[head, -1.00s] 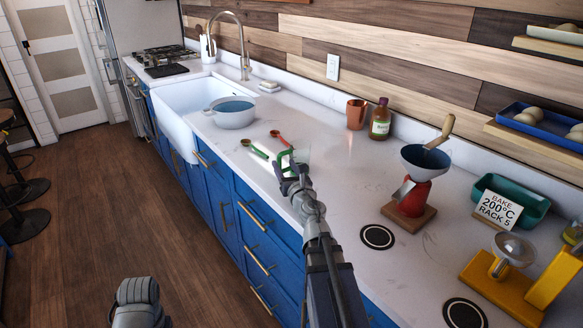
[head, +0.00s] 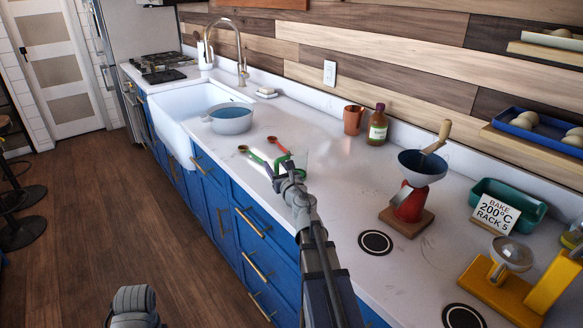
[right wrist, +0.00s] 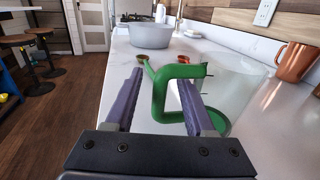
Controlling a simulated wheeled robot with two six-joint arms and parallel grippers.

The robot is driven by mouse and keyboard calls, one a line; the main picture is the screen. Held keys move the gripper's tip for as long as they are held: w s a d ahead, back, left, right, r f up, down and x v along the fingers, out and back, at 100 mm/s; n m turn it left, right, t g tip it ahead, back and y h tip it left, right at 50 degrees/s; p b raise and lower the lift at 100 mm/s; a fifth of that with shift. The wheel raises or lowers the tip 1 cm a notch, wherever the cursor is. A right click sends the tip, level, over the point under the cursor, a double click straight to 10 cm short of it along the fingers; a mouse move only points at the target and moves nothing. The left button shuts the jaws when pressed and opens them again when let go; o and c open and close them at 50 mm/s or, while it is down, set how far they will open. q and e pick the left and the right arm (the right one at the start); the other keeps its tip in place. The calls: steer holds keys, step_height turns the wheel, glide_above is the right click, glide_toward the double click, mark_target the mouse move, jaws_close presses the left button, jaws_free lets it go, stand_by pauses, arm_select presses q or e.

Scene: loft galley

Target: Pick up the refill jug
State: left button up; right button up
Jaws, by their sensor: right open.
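The refill jug (right wrist: 235,92) is clear with a green rim base and a green handle, and stands on the white counter. Its handle (right wrist: 158,95) lies between the two fingers of my right gripper (right wrist: 160,80), which is open. I cannot tell whether either finger touches the handle. In the head view the jug (head: 301,159) is faint, and my right gripper (head: 284,168) is at its handle, covering part of it. My left gripper is not in view; a grey part of my left arm shows at the bottom left.
A pot (head: 231,122), a green spoon (head: 254,155) and a red spoon (head: 277,144) lie beyond the jug. A copper cup (head: 353,120) and a bottle (head: 378,126) stand near the wall. A red grinder (head: 409,203) stands to the right.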

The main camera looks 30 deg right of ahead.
steer(key=w, duration=0.2)
steer(key=shift+w+d, duration=0.25)
steer(key=shift+w, duration=0.05)
steer(key=shift+s, duration=0.1)
steer(key=shift+c, duration=0.2)
jaws_close()
stand_by(0.8)
